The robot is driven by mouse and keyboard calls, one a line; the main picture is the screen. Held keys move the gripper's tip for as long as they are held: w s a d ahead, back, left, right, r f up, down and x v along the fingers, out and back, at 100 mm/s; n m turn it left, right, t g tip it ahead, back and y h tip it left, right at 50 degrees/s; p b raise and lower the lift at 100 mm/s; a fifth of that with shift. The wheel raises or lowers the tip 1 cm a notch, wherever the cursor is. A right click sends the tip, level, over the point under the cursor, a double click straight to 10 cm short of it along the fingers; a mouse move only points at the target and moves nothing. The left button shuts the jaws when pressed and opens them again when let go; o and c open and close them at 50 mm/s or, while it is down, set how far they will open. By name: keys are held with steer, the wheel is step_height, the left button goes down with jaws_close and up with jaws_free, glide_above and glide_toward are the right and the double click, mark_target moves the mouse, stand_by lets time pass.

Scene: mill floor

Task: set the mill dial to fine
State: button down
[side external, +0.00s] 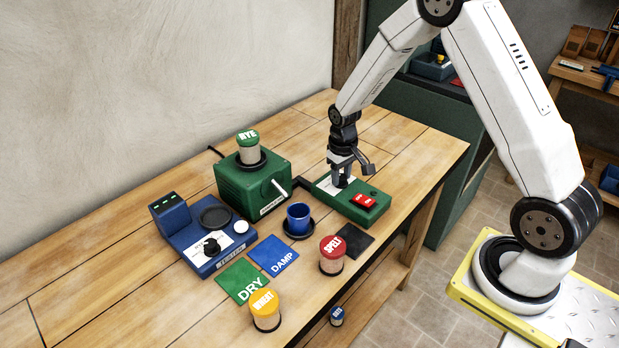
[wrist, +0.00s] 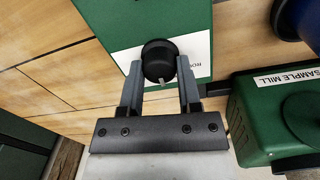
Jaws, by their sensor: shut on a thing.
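A green control box (side external: 352,200) with a white label plate and a red switch (side external: 364,201) sits at the right of the bench. In the wrist view, the green box (wrist: 120,18) carries a black round dial (wrist: 158,58) on its white label (wrist: 198,52). A pale pointer mark shows on the dial's lower side in that view. The label is mostly covered; only "RO" can be read. My gripper (wrist: 160,72) is shut on the dial, one finger on each side. In the side view my gripper (side external: 342,182) points down at the box and hides the dial.
The green sample mill (side external: 240,188), with the RYE jar (side external: 249,150) on top, stands left of the box. Nearby are a blue cup (side external: 298,217), SPELT jar (side external: 332,256), dark square (side external: 354,241), blue tester (side external: 205,238), DRY card (side external: 240,280), DAMP card (side external: 273,255) and WHEAT jar (side external: 265,311).

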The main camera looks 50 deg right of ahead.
mark_target(341, 176)
steer(key=shift+m, duration=0.5)
steer(key=m, duration=0.8)
steer(key=shift+m, duration=0.4)
steer(key=shift+c, duration=1.4)
jaws_free()
steer(key=shift+w+r, duration=0.1)
steer(key=shift+r, duration=3.85)
steer(key=shift+a, duration=0.1)
